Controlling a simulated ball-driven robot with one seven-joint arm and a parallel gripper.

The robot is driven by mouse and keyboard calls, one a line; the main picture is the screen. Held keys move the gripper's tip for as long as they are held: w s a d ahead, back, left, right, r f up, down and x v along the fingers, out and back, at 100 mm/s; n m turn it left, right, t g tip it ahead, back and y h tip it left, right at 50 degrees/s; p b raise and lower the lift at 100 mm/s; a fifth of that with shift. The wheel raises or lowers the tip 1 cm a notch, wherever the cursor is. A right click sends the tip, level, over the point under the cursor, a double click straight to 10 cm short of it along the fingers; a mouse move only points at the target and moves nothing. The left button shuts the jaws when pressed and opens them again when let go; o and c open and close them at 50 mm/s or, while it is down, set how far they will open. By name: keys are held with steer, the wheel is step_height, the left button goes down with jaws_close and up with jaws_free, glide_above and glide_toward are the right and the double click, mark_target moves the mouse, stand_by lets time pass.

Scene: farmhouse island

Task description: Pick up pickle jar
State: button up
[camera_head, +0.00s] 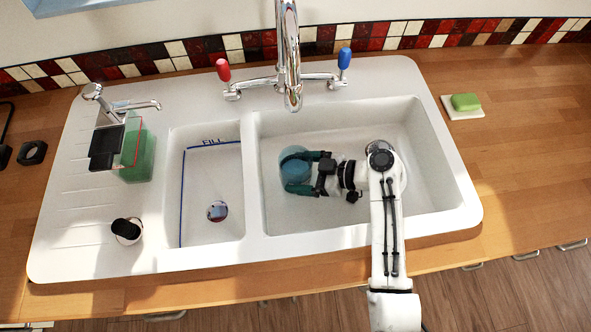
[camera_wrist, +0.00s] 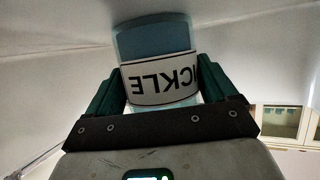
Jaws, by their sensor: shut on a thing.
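The pickle jar (camera_head: 294,162) is a blue, rounded jar inside the large right basin of the white sink, near its left wall. In the wrist view the jar (camera_wrist: 152,38) shows a white label with black letters reading "ICKLE", seen upside down. My gripper (camera_head: 297,172) reaches in from the right, with its dark green fingers on either side of the jar. In the wrist view my gripper (camera_wrist: 165,90) is shut on the jar around its label. I cannot tell whether the jar's base touches the basin floor.
The white double sink (camera_head: 100,240) has a smaller left basin (camera_head: 212,175). A chrome tap (camera_head: 288,60) with red and blue handles stands behind. A green soap dispenser (camera_head: 138,155) and a black-topped white cup (camera_head: 127,231) stand left. Green soap (camera_head: 465,101) lies on the right counter.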

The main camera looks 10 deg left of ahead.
steer(key=shift+r, duration=0.1)
steer(key=c, duration=0.4)
steer(key=shift+r, duration=0.1)
step_height(320, 180, up, 10)
steer(key=shift+f+b, duration=0.1)
steer(key=shift+b, duration=0.5)
